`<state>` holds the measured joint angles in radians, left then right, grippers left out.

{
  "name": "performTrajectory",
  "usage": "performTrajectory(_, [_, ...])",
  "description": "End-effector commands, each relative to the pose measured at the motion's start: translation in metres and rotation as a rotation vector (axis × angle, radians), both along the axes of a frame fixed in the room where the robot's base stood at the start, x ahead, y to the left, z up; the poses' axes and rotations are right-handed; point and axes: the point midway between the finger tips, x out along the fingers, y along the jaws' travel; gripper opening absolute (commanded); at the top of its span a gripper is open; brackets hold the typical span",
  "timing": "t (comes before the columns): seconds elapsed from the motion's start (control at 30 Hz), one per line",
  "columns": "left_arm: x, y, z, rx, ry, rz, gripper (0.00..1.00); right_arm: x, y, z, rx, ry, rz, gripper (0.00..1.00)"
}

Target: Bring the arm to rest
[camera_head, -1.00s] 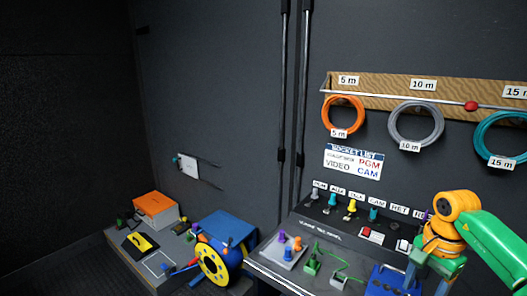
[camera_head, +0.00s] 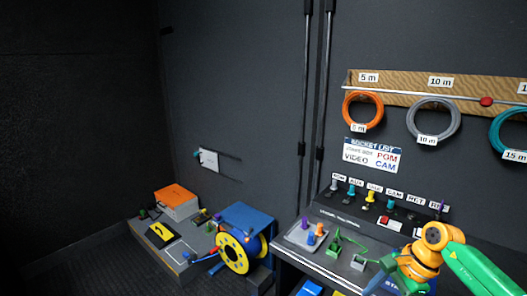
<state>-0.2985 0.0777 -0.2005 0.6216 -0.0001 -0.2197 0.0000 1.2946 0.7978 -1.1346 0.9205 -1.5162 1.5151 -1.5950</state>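My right arm (camera_head: 465,262), green with orange joints, comes in from the right edge, low over the right end of the bench. Its bluish gripper end (camera_head: 380,274) points down toward the bench near the lower edge of the view. Its fingers are too small and partly hidden to tell whether they are open or shut, and I cannot tell if anything is held. My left arm and gripper are not in view.
The bench (camera_head: 290,252) carries a connector tray (camera_head: 300,240), green connectors (camera_head: 335,245) and a socket panel (camera_head: 345,212). A yellow-and-blue reel (camera_head: 235,252) and an orange-topped box (camera_head: 175,197) stand left. Cable coils (camera_head: 362,110) hang on the wall. Floor at left looks clear.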

Motion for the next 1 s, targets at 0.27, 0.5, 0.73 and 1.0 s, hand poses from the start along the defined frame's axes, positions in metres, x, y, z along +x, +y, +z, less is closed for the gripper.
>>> performTrajectory(0.27, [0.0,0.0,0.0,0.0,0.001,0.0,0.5,0.024,0.128,-0.056,0.67,0.211,-0.596,0.62])
performTrajectory(0.5, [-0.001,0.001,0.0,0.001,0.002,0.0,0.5,-0.008,0.108,-0.214,1.4,0.958,-2.182,0.62])
performTrajectory(0.73, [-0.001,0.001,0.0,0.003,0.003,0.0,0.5,-0.159,0.066,-0.34,-0.976,-0.799,2.215,0.62])
performTrajectory(1.0, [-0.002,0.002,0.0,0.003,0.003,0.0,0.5,-0.338,0.067,-0.394,-0.492,-0.383,1.739,0.62])
